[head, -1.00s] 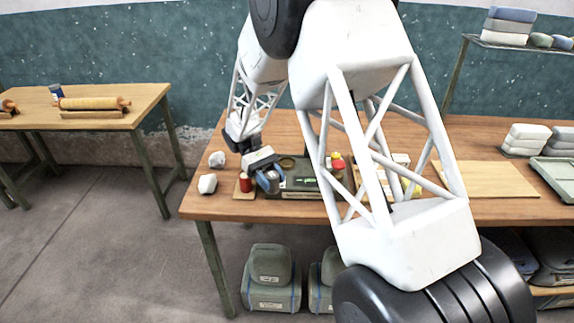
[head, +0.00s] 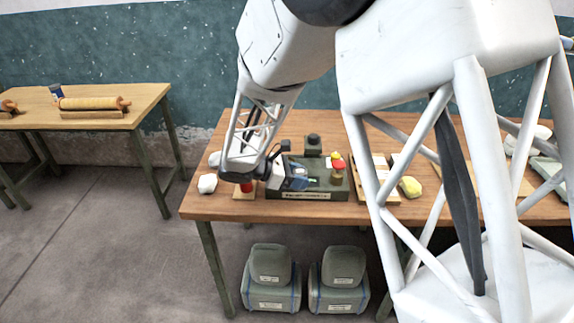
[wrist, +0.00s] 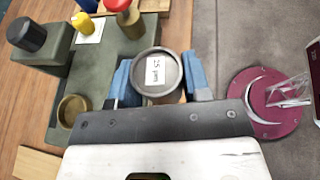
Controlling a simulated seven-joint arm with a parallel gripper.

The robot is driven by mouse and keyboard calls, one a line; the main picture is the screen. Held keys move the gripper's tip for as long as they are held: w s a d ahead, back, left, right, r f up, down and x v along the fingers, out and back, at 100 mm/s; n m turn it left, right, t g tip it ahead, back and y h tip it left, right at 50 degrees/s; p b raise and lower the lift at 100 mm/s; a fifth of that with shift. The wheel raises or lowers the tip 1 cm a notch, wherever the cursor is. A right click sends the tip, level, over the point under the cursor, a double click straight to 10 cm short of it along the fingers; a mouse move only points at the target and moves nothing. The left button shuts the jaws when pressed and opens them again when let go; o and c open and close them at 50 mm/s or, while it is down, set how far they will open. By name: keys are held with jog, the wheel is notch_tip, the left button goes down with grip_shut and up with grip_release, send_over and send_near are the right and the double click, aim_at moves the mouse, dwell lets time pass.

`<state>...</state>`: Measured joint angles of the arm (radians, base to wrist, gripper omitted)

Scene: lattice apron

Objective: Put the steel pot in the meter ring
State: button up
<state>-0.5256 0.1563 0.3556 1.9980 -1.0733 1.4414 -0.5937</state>
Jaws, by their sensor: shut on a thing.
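The steel pot (wrist: 158,73) is a grey round pot with a pale label reading about "25 µm" on top. In the wrist view it sits between the blue fingers of my gripper (wrist: 160,80), which is shut on it. The likely meter ring is a small brass ring (wrist: 72,110) on a grey-green tray, left of the pot in the wrist view and apart from it. In the head view my gripper (head: 299,180) is over the front of the tray (head: 320,194). The ring is hidden there, and the pot cannot be made out clearly.
A red jar (head: 246,188) and white lumps (head: 207,184) are left. A yellow lump (head: 410,187) is right.

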jog(key=shift+d+r+n+t+y, duration=0.1)
jog(key=shift+r+n+t+y, duration=0.25)
jog(key=shift+n+t, duration=0.55)
jog(key=shift+r+n+t+y, duration=0.35)
jog(key=shift+n+t, duration=0.45)
jog(key=shift+t, duration=0.1)
jog(key=shift+w, duration=0.1)
jog(key=w+a, duration=0.1)
jog(key=w, duration=0.4)
jog(key=w+a+f, duration=0.1)
jog(key=w+a, duration=0.1)
jog(key=w, duration=0.3)
jog(key=w+a, duration=0.1)
jog(key=w, duration=0.4)
jog(key=shift+w+a+f, duration=0.15)
jog(key=shift+w+f, duration=0.05)
jog(key=shift+f, duration=0.05)
jog(key=shift+f, duration=1.75)
